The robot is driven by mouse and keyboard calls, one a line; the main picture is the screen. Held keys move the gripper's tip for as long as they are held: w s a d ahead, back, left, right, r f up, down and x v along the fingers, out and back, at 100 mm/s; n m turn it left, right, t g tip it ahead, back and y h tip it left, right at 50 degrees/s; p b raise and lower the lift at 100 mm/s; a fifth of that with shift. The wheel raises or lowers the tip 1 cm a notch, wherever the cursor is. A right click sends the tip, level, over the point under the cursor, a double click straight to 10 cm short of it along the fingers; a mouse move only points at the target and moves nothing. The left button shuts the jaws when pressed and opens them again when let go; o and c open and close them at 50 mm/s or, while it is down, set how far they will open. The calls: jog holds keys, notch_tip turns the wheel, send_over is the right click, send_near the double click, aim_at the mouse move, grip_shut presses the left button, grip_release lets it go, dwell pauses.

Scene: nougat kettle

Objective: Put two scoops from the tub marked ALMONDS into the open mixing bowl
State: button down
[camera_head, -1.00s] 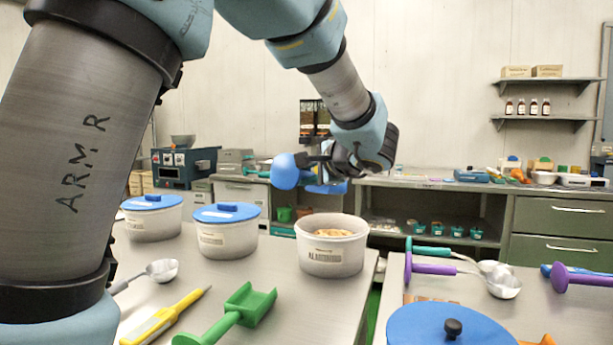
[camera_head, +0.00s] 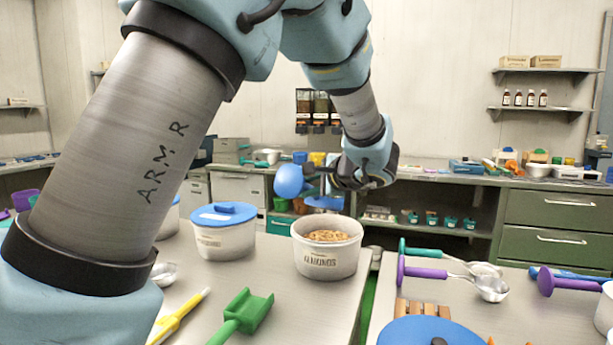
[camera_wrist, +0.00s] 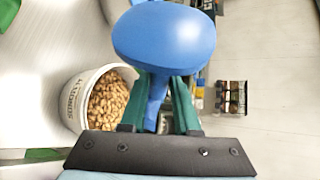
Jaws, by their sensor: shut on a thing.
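The tub marked ALMONDS (camera_head: 326,262) stands uncovered near the table's right edge, with tan pieces inside. In the wrist view the same tub (camera_wrist: 72,100) is at the left, its label turned sideways. My gripper (camera_head: 318,172) is high beyond the tub in the head view. Its green fingers (camera_wrist: 168,100) are shut on the stem of a blue rounded tool (camera_wrist: 165,35), which looks like a scoop. The tool also shows in the head view (camera_head: 289,181), apart from the tub. Whether it carries anything is hidden. I cannot pick out an open mixing bowl for sure.
A blue-lidded tub (camera_head: 222,240) stands left of the almonds. A green scoop (camera_head: 243,313) lies in front.

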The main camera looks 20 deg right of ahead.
jog(key=w+d+f+m+p, duration=0.1)
jog(key=w+d+f, duration=0.1)
jog(key=f, duration=0.9)
jog(key=shift+d+f+g+y, duration=0.15)
jog(key=shift+d+g+y, duration=0.2)
jog(key=shift+d, duration=0.4)
dwell(1.4)
jog(key=b, duration=0.3)
jog(key=f+h+b, duration=0.1)
jog(key=b, duration=0.2)
jog(key=shift+s+a+f+n, duration=0.1)
jog(key=shift+a+f+n, duration=0.1)
jog(key=shift+a+n, duration=0.2)
jog(key=shift+s+f+b, duration=0.1)
jog(key=shift+f+b, duration=0.05)
jog(key=shift+b, duration=0.75)
